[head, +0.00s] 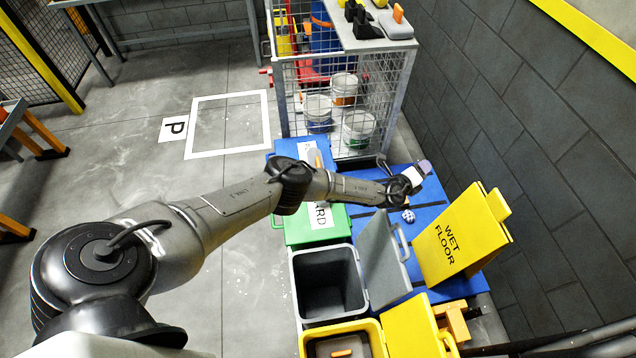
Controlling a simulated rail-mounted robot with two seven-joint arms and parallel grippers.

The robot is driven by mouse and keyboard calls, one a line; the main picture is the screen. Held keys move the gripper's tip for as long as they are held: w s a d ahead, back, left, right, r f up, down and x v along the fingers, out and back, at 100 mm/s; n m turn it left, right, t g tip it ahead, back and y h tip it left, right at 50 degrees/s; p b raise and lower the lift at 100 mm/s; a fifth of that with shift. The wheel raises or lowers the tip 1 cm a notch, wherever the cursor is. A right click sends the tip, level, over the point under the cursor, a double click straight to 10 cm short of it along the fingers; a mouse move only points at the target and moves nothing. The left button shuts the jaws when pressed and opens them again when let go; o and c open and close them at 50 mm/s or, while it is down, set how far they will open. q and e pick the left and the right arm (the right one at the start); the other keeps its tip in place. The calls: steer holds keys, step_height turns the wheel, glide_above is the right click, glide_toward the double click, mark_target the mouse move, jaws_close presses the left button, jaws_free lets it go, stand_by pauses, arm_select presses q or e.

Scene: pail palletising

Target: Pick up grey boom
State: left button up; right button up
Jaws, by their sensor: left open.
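My left arm reaches in from the lower left. Its gripper (413,178) is open, over the far part of a blue surface (366,236) behind the bins. A small greyish, rounded piece (425,167) shows right at the gripper; I cannot tell whether it is the grey boom or whether it touches the fingers. A small blue-and-white patterned item (408,216) lies on the blue surface just below the gripper. No other thing is clearly a grey boom; the wrist hides part of the surface. My right gripper is not in view.
An open grey bin (296,288) with raised lid (378,262) stands between a green bin (290,232) and an open yellow bin (311,347). A yellow wet-floor sign (459,243) stands right. A wire cage (392,88) with pails stands behind.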

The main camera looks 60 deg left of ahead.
arm_select(q)
steer(key=s+a+f+m+g+h, duration=0.1)
steer(key=a+f+m+g+h, duration=0.15)
steer(key=a+f, duration=0.4)
steer(key=g+y+b, duration=0.1)
steer(key=g+y, duration=0.3)
steer(key=g, duration=0.8)
glide_toward(318, 163)
steer(key=shift+t, duration=0.25)
steer(key=b+x, duration=0.2)
steer(key=b, duration=0.1)
steer(key=b+x, duration=0.2)
steer(key=b, duration=0.2)
steer(key=b+x, duration=0.2)
steer(key=b, duration=0.1)
steer(key=shift+s+f, duration=0.2)
steer(key=shift+f, duration=0.25)
steer(key=b+x, duration=0.6)
steer(key=b, duration=0.4)
steer(key=shift+w, duration=0.1)
steer(key=shift+r, duration=0.15)
steer(key=shift+a, duration=0.1)
steer(key=shift+c, duration=0.5)
